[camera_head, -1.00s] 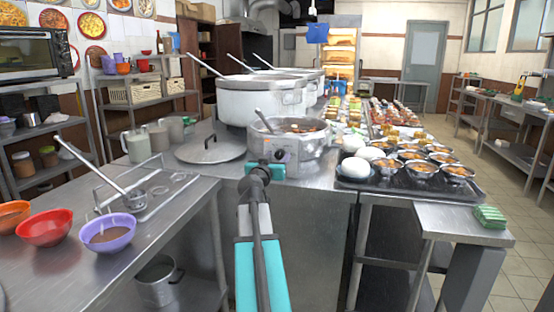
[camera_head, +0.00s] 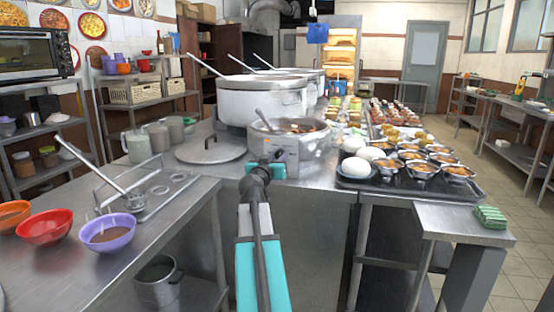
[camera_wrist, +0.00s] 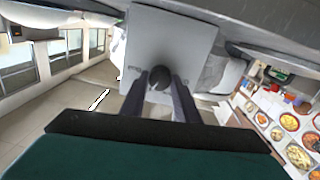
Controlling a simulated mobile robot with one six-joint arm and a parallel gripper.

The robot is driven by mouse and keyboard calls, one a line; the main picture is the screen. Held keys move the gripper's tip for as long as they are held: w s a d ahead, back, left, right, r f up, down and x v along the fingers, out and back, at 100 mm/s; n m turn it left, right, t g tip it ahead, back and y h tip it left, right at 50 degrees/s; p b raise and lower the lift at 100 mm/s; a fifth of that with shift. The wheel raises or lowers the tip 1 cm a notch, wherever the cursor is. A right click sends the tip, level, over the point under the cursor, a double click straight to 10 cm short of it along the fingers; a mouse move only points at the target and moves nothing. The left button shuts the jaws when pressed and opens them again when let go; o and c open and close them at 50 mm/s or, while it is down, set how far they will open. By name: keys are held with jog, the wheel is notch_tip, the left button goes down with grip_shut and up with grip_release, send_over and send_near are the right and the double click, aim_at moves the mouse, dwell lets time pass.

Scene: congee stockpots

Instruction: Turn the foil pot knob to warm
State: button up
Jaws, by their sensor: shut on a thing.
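The foil pot (camera_head: 300,150) is a short round pot with a crinkled silvery wrap, holding food and a ladle. It stands at the front of the counter in the head view, with a flat control panel on its near side. In the wrist view its dark round knob (camera_wrist: 159,77) sits on the grey control panel (camera_wrist: 178,38). My gripper (camera_wrist: 160,90) has one finger on each side of the knob and is shut on it. In the head view my gripper (camera_head: 268,161) is at the panel and hides the knob. I cannot read the knob's setting.
Large stockpots (camera_head: 262,100) with ladles stand behind the foil pot. A flat lid (camera_head: 211,149) lies to its left. A dark tray (camera_head: 400,180) with eggs and several small bowls is close on its right. A purple bowl (camera_head: 107,232) stands on the left counter.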

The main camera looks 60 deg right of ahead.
jog(key=n, duration=0.5)
jog(key=shift+n+b, duration=0.3)
jog(key=shift+b, duration=0.1)
jog(key=n+p, duration=0.1)
jog(key=n, duration=0.5)
dwell(0.4)
jog(key=o, duration=1)
jog(key=shift+o, duration=0.2)
